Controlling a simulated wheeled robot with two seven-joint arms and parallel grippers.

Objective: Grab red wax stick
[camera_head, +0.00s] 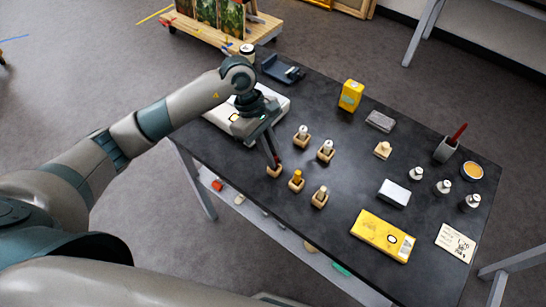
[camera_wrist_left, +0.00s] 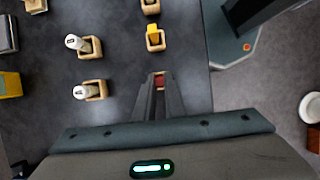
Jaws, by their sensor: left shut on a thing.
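The red wax stick (camera_wrist_left: 159,82) shows as a small red patch between the fingertips of my left gripper (camera_wrist_left: 159,77) in the left wrist view. In the head view, the left gripper (camera_head: 275,160) points down at a small wooden holder (camera_head: 274,171) near the table's front left edge. The gripper is shut on the red stick, right at the holder. Its fingers hide most of the stick, and I cannot tell whether it still sits in the holder.
Wooden holders with a yellow stick (camera_head: 296,175) and pale sticks (camera_head: 326,146) stand close by on the dark table (camera_head: 345,165). A white case (camera_head: 222,116) lies behind the gripper. A yellow box (camera_head: 351,95), yellow packet (camera_head: 382,236) and white bottles (camera_head: 443,186) stand farther right.

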